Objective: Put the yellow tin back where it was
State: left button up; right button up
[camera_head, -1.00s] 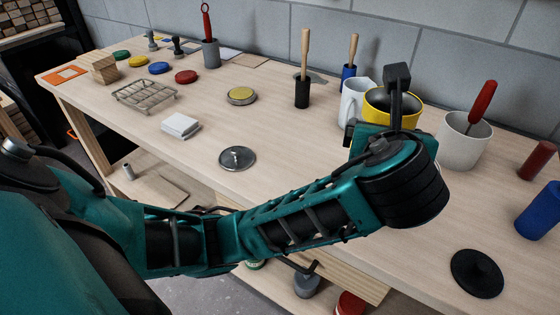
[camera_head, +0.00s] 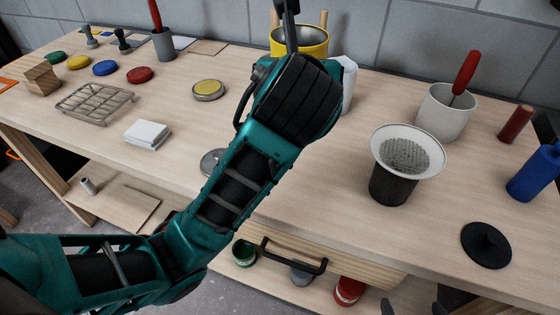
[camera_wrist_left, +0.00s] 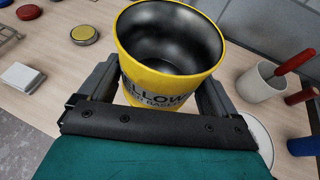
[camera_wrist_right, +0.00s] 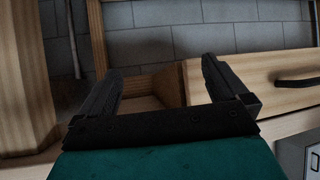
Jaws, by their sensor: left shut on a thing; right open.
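The yellow tin (camera_head: 300,42) is an open, empty can with a dark metal inside. My left gripper is shut on it; the left wrist view shows the tin (camera_wrist_left: 150,82) between the two fingers (camera_wrist_left: 158,92), lettering facing me. In the head view my left arm hides the tin's lower part and most of that gripper, so I cannot see its base. My right gripper (camera_wrist_right: 162,70) is open and empty, facing wooden boards and a drawer front below the bench top. Only its dark tips (camera_head: 412,307) show at the bottom edge of the head view.
A white mug (camera_head: 347,84) stands just right of the tin. A dark pot with a white-rimmed strainer (camera_head: 404,152), a pale pot with a red-handled tool (camera_head: 443,114) and a black lid (camera_head: 486,246) stand farther right. A yellow-centred round tin (camera_head: 208,90) lies left.

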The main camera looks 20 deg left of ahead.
aim_at(292, 174)
pick_arm(q)
notch_tip(292, 174, down, 20)
jog(key=shift+r, duration=0.15)
dwell(0.3)
jog(key=o, duration=1.1)
jog(key=shift+f, duration=0.25)
jog(key=shift+r, duration=0.2)
